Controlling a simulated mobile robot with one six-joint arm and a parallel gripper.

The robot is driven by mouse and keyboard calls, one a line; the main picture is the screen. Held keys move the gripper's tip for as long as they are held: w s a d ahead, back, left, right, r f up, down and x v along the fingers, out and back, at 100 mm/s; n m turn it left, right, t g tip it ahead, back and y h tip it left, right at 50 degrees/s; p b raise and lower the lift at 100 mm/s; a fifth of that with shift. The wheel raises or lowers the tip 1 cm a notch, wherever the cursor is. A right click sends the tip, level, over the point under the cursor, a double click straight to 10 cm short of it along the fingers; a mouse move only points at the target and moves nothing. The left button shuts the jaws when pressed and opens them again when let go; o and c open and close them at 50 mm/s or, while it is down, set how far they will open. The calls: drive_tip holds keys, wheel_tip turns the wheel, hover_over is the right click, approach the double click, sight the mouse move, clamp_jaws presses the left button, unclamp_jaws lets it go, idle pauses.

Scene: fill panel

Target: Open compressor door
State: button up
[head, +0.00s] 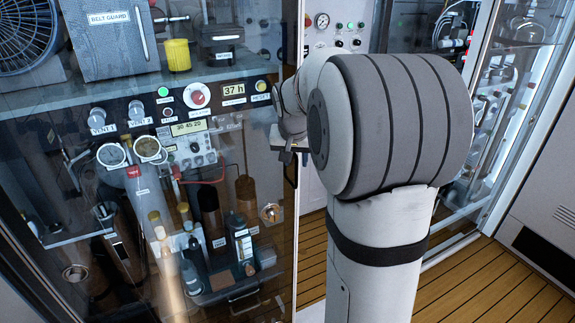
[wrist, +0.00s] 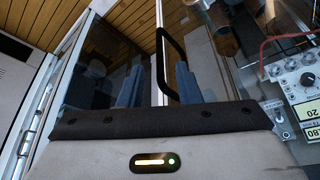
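The compressor door (head: 130,200) is a large glass panel filling the left of the head view, with gauges, labels and bottles showing through it. A dark handle (head: 290,172) runs along its right edge. In the wrist view, a black bar handle (wrist: 162,65) stands beyond my gripper's grey body. My gripper (head: 288,148) is near the door's right edge in the head view, partly hidden by my arm.
Another glass-fronted cabinet (head: 500,110) stands to the right. A white panel (head: 338,22) with a gauge and knobs is behind my arm. The wooden floor (head: 490,285) is clear at the lower right. A grey vented unit (head: 545,190) stands at the far right.

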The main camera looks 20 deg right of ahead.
sight(296, 170)
drive_tip(key=p+x, duration=0.1)
drive_tip(key=x, duration=0.5)
drive_tip(key=shift+f, duration=0.3)
clamp_jaws()
